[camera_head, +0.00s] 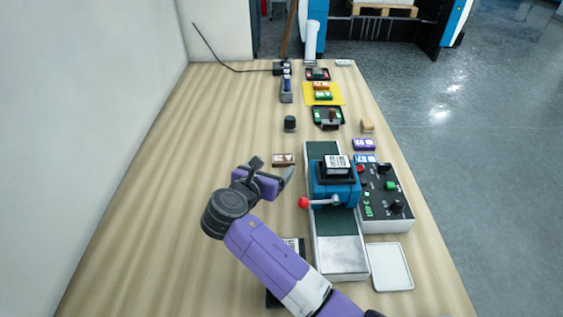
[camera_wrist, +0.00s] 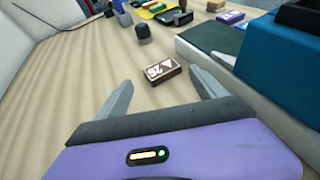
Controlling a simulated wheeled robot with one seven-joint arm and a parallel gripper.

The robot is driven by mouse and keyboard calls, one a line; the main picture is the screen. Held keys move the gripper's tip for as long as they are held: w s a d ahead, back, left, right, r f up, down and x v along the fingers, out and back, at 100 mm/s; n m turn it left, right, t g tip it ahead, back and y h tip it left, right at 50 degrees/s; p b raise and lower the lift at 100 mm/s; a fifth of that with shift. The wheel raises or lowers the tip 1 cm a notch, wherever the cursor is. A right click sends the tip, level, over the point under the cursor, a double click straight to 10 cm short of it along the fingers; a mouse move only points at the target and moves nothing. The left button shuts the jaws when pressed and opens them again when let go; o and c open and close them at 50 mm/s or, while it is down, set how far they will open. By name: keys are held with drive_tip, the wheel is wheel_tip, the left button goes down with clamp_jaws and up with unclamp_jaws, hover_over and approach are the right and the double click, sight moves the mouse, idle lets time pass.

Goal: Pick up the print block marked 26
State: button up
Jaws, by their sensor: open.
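The print block marked 26 (camera_wrist: 162,72) is a small dark brown block with a white label on top. It lies flat on the table ahead of my gripper (camera_wrist: 160,92), roughly between the lines of the two fingers and apart from both. In the head view the brown block (camera_head: 283,159) lies just beyond my gripper (camera_head: 272,168), left of the blue press. My gripper is open and empty, with its fingers spread wide, low over the table.
The blue press (camera_head: 335,185) with a red-knobbed lever stands close on the right. A dark round knob-like object (camera_head: 290,123) stands behind the block. The table's left side is clear.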

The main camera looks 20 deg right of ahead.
sight(283, 158)
drive_tip(key=x, duration=0.7)
drive_tip(key=shift+d+f, duration=0.1)
drive_tip(key=shift+f, duration=0.2)
drive_tip(key=shift+c, duration=0.2)
drive_tip(key=c, duration=1)
drive_tip(key=shift+c, duration=0.2)
